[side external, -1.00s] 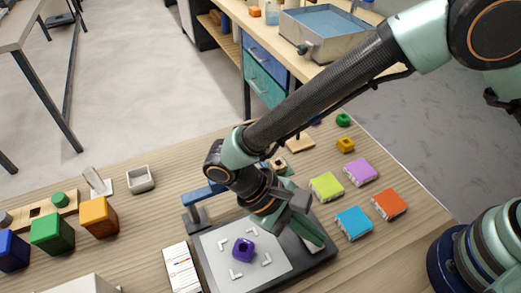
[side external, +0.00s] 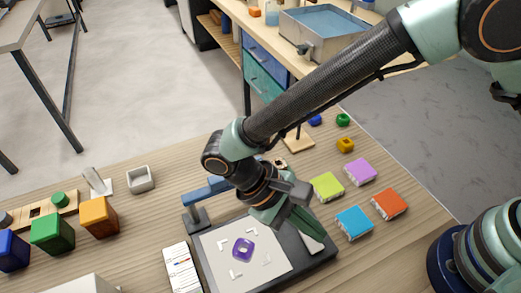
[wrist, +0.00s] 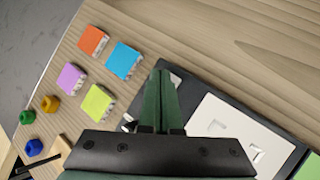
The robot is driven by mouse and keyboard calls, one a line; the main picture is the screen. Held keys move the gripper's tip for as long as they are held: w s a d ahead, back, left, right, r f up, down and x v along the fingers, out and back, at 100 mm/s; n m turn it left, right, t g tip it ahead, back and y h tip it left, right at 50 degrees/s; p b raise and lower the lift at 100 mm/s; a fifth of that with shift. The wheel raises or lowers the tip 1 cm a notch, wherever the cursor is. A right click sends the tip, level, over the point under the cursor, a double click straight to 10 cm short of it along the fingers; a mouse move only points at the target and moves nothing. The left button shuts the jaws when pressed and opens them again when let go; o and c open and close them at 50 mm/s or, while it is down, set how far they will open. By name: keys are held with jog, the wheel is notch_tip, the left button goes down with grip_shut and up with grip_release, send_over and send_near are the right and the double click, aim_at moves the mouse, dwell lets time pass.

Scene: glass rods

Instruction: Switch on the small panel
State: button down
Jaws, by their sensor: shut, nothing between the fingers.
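The small panel is a dark flat box with a pale top sheet (side external: 218,257) bearing white corner marks. It also shows in the wrist view (wrist: 203,112). In the wrist view the closed green fingers (wrist: 161,74) reach past the panel's dark edge. Whether the fingertips touch anything cannot be told, and they hide part of that end.
Lime (side external: 327,186), purple (side external: 361,171), blue (side external: 354,222) and orange (side external: 389,204) blocks lie right of the panel. A blue handled arm (side external: 205,190) stands at its back left. A white card (side external: 181,270) lies left. Bare wood lies in front of the blocks.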

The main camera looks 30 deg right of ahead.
aim_at(307, 237)
jog(key=shift+w+r, duration=0.2)
jog(key=shift+r, duration=1.05)
jog(key=shift+w+r, duration=0.2)
jog(key=shift+r, duration=1.05)
jog(key=w+d+r+m+t+y, duration=0.2)
jog(key=d+r, duration=0.5)
jog(key=d, duration=0.6)
jog(key=w+d+r+m+t+y, duration=0.2)
jog(key=w+d+r+t+y, duration=0.2)
jog(key=d, duration=0.8)
notch_tip(307, 237, up, 3)
jog(key=w+t, duration=0.2)
jog(key=t, duration=0.2)
jog(key=shift+d+m+t, duration=0.3)
jog(key=shift+d, duration=0.05)
